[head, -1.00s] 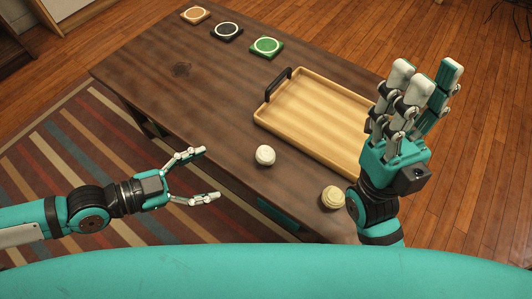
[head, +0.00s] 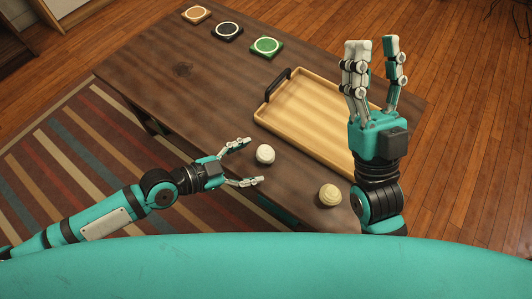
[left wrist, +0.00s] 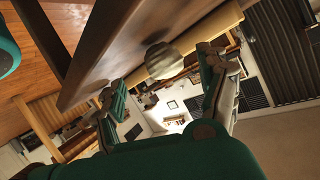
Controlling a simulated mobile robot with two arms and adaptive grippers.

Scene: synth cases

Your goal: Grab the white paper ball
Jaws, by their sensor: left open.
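The white paper ball (head: 265,154) rests on the dark wooden table (head: 165,80), left of the tray near the table's front edge. My left gripper (head: 254,161) is open, with its fingertips close to the ball's left side. In the left wrist view the ball (left wrist: 163,61) shows ahead between the spread fingers (left wrist: 163,78), and the gripper is not closed on it. Whether a finger touches the ball I cannot tell. My right gripper (head: 375,46) is raised with its fingers up, open and empty, in front of the tray's right side.
A wooden tray (head: 283,125) with a dark handle (head: 274,85) lies behind the ball. A cream ball (head: 330,195) sits to the right near the front edge.

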